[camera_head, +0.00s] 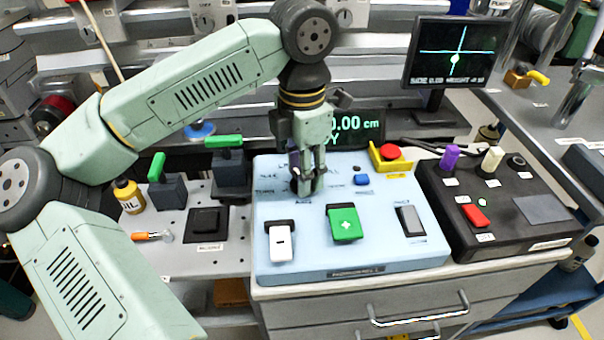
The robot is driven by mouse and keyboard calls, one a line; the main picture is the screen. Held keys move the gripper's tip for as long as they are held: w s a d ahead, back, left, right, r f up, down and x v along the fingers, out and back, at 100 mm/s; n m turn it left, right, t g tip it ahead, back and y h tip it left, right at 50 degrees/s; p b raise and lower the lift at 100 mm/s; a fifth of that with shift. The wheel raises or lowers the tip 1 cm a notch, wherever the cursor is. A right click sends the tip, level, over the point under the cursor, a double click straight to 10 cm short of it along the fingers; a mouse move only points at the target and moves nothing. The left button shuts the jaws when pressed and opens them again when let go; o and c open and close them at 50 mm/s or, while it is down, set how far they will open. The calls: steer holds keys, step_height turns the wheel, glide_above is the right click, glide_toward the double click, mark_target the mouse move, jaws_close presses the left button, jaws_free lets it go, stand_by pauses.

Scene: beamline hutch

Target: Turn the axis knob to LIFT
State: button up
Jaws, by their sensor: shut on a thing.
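My gripper (307,186) points down over the back left of the light blue control panel (350,262). Its fingers are shut on a dark axis knob (294,186), which is mostly hidden between and behind them. Small labels stand around the knob; they are too small to read, so I cannot tell which one it points at. The display (359,128) behind my gripper shows green digits ending in "0.00 cm", partly covered by my gripper.
The panel also carries a white switch (281,242), a green button (344,223), a grey rocker (411,221), a blue button (362,180) and a red emergency button (390,152) on yellow. A black control box (540,232) stands right. A yellow bottle (129,196) stands left.

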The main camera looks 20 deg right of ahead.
steer(key=shift+m, duration=0.4)
steer(key=o, duration=1.2)
steer(key=shift+c, duration=0.2)
step_height(320, 180, up, 12)
